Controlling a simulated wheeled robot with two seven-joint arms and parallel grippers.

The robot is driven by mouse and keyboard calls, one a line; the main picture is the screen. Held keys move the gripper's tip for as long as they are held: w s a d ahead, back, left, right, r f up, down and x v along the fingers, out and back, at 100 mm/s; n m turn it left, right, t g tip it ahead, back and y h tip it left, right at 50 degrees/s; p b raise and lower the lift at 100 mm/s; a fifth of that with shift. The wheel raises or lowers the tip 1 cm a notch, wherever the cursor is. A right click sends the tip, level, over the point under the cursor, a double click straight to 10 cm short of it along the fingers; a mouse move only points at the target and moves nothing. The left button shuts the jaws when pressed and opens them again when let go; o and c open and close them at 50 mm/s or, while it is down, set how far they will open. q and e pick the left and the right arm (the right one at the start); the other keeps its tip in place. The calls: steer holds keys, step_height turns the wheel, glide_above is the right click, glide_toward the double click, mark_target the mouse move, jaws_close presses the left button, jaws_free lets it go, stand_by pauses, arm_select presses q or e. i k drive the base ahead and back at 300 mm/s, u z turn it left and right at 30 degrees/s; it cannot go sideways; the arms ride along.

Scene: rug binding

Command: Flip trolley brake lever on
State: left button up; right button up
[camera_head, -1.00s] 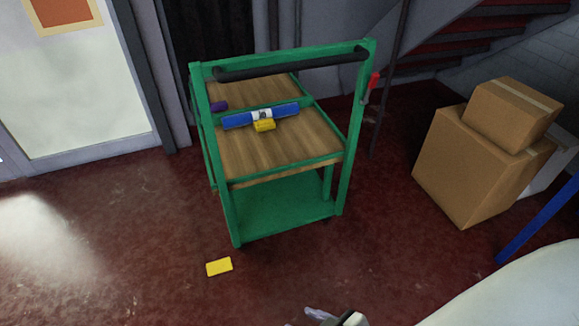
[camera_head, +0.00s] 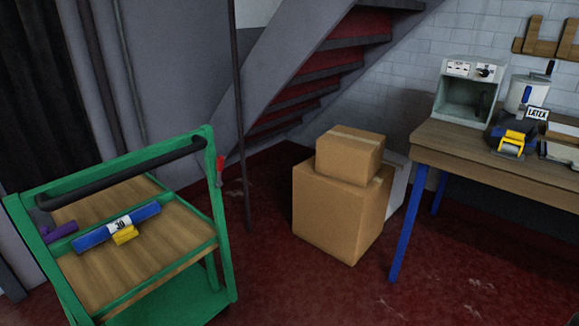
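The green trolley (camera_head: 226,262) stands at the lower left, with a black push handle (camera_head: 122,172) across its top and wooden shelves. A small lever with a red grip (camera_head: 220,164) sits on its right upright, near the top; it points upward. A blue roll (camera_head: 92,236) with a white label, a yellow item (camera_head: 125,235) and a purple item (camera_head: 58,232) lie on the trolley. Neither of my grippers shows in this view.
Two stacked cardboard boxes (camera_head: 338,212) stand on the red floor right of the trolley. A wooden workbench (camera_head: 455,150) with blue legs holds equipment at the right. A dark vertical pole (camera_head: 241,120) and a staircase (camera_head: 310,75) are behind. Floor between trolley and boxes is clear.

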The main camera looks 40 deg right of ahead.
mark_target(220, 158)
steer(key=z, duration=0.75)
steer(key=k, duration=0.55)
steer(key=u, duration=0.25)
steer(key=i, duration=1.2)
steer(key=z, duration=0.3)
